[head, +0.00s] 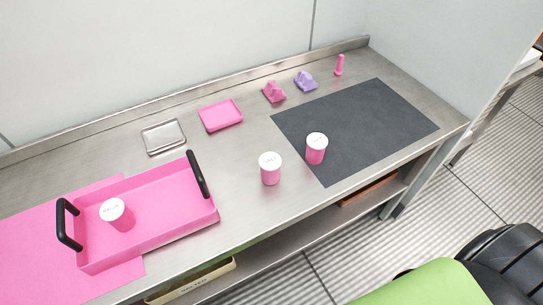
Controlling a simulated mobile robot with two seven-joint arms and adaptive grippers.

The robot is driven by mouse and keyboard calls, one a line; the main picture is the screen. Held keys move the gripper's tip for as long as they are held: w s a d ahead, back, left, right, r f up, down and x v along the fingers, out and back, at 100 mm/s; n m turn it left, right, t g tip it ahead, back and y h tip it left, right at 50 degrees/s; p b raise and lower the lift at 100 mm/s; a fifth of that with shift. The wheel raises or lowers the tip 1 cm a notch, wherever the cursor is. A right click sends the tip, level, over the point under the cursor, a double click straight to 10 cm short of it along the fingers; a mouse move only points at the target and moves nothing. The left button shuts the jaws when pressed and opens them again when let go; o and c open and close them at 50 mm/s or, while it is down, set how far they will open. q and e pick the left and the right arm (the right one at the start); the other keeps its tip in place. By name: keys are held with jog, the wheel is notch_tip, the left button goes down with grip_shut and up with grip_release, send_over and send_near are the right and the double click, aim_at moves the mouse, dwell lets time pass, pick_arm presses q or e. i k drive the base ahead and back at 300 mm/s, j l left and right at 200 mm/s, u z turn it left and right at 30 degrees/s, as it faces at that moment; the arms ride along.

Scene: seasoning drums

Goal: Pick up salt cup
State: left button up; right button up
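Three pink cups with white lettered lids stand upright. One cup (270,174) is on the bare steel counter right of the pink tray, and its lid lettering looks like "SALT". A second cup (316,153) stands on the near left part of the dark grey mat. The third cup (117,217) stands inside the pink tray. The lettering on the second and third lids is too small to read surely. Neither of my grippers is in view.
The pink tray (150,250) has two black handles and overlaps a pink mat (25,255). A metal dish (163,137), a small pink tray (220,115), pink (274,91) and purple (306,81) pieces and a pink upright item (339,65) line the back. The dark mat (375,120) is mostly clear.

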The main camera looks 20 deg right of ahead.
aim_at(270, 163)
jog(key=i+z, duration=0.25)
jog(key=z, duration=0.15)
jog(key=i+z, duration=0.35)
jog(key=k, duration=0.1)
